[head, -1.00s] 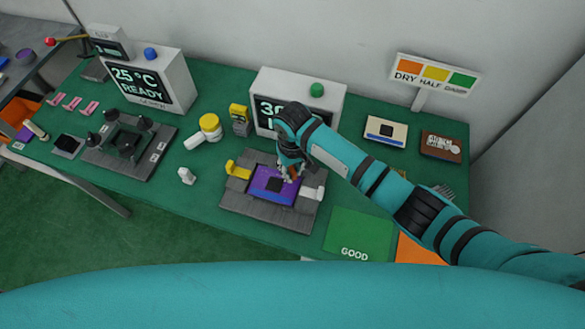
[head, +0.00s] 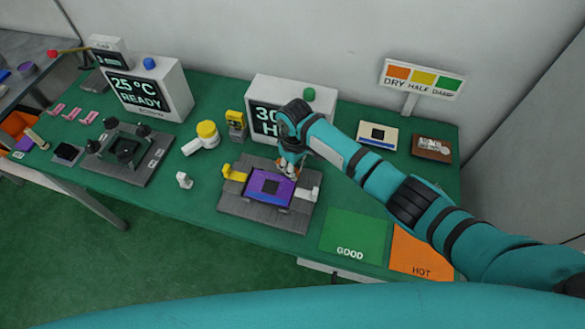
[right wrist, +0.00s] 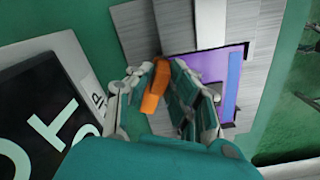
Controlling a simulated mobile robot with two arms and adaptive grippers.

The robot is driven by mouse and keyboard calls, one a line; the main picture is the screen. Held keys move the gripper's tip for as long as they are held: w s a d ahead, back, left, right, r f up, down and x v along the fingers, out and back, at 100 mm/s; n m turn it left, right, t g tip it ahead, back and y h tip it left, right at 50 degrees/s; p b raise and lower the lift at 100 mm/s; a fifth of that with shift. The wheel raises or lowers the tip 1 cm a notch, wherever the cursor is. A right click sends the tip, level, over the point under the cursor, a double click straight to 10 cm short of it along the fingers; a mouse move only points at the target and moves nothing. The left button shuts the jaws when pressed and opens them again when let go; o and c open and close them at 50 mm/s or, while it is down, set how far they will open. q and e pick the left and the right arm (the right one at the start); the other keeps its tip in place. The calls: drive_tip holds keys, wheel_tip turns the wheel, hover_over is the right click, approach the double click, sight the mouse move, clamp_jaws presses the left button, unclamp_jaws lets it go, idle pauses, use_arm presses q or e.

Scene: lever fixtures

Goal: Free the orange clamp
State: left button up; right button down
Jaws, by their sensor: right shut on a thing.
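The orange clamp (right wrist: 154,90) shows between the fingers of my right gripper (right wrist: 160,72) in the right wrist view. In the head view my right gripper (head: 288,170) is at the back edge of the grey fixture (head: 240,207) and hides most of the orange clamp. The gripper is shut on the clamp. A purple board (head: 258,190) with a dark square lies in the fixture; it also shows in the right wrist view (right wrist: 212,66). A yellow clamp (head: 234,174) is at its left and a white clamp (head: 306,193) at its right. My left gripper is not in view.
A box with a display (head: 263,105) stands close behind the fixture. A yellow-and-white tool (head: 203,138) and a small white piece (head: 184,180) lie to the left. A green GOOD mat (head: 355,230) and an orange HOT mat (head: 412,250) lie to the right.

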drive_tip(key=c, duration=1.7)
unclamp_jaws()
drive_tip(key=o, duration=0.4)
drive_tip(key=shift+r, duration=0.25)
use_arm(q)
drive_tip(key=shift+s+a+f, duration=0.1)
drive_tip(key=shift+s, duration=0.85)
use_arm(e)
wheel_tip(320, 180, up, 12)
drive_tip(key=shift+f, duration=0.2)
